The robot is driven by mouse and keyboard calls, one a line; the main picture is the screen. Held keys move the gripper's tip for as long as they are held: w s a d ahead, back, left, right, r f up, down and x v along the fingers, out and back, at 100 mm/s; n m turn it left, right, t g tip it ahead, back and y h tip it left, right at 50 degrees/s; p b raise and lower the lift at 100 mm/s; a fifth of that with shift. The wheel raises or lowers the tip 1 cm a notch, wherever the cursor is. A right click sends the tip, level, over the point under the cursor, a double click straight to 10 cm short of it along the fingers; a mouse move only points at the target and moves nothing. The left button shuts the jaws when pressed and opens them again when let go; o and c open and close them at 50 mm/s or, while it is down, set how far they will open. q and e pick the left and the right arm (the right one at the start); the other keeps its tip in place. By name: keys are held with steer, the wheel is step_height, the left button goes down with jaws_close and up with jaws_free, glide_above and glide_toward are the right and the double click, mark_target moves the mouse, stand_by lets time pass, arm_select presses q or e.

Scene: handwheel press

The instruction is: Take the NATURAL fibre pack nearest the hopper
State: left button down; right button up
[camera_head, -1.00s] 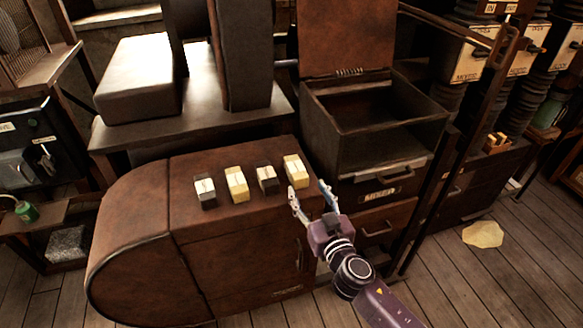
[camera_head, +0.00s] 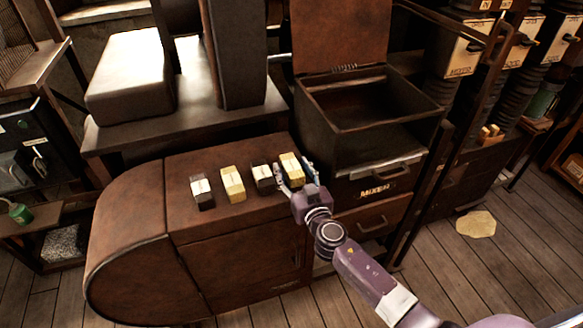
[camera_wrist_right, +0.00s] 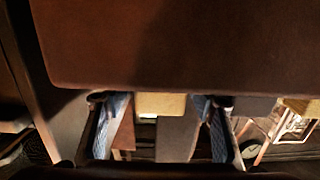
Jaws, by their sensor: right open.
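Several fibre packs stand in a row on the brown cabinet top, pale yellow and dark ones alternating. The yellow pack (camera_head: 290,167) at the right end is nearest the open hopper box (camera_head: 366,105). My right gripper (camera_head: 294,172) is open, with one finger on each side of this pack. In the right wrist view the yellow pack (camera_wrist_right: 160,103) shows between the two open fingers, with gaps to both. The other yellow pack (camera_head: 233,184) stands further left. My left gripper is not in view.
A dark pack (camera_head: 263,178) stands close left of my right gripper's left finger. Another dark pack (camera_head: 202,192) is at the row's left end. The brown cabinet (camera_head: 235,248) has free top in front of the row. The hopper's front wall rises close on the right.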

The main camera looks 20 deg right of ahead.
steer(key=shift+w, duration=0.35)
steer(key=c, duration=1.3)
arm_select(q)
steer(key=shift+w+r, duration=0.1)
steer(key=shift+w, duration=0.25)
arm_select(e)
steer(key=shift+r, duration=0.15)
